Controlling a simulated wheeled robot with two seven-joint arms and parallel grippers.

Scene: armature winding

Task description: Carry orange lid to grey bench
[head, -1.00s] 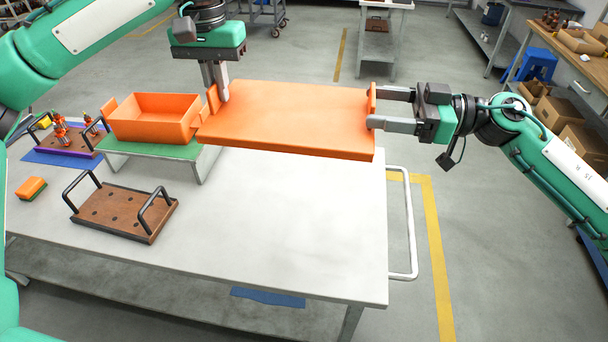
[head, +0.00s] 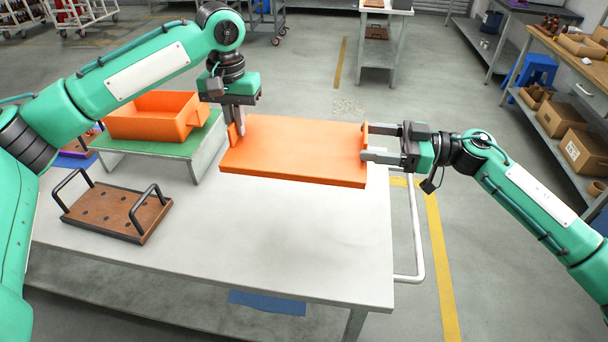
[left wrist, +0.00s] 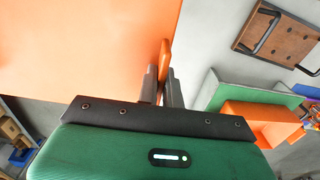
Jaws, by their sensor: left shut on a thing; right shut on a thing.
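The orange lid (head: 293,151) is a wide flat board with a raised tab at each end. In the head view it is held roughly level above the back right part of the grey bench (head: 300,235). My left gripper (head: 238,133) points down and is shut on the lid's left tab; the left wrist view shows the tab (left wrist: 165,62) between its fingers. My right gripper (head: 366,143) reaches in from the right and is shut on the right tab. How high the lid hangs above the bench is hard to tell.
An open orange box (head: 150,122) sits on a green-topped stand (head: 185,148) left of the lid. A brown wooden board with two black handles (head: 115,210) lies at the front left of the bench. The bench's front middle is clear. A white rail (head: 415,235) runs along its right side.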

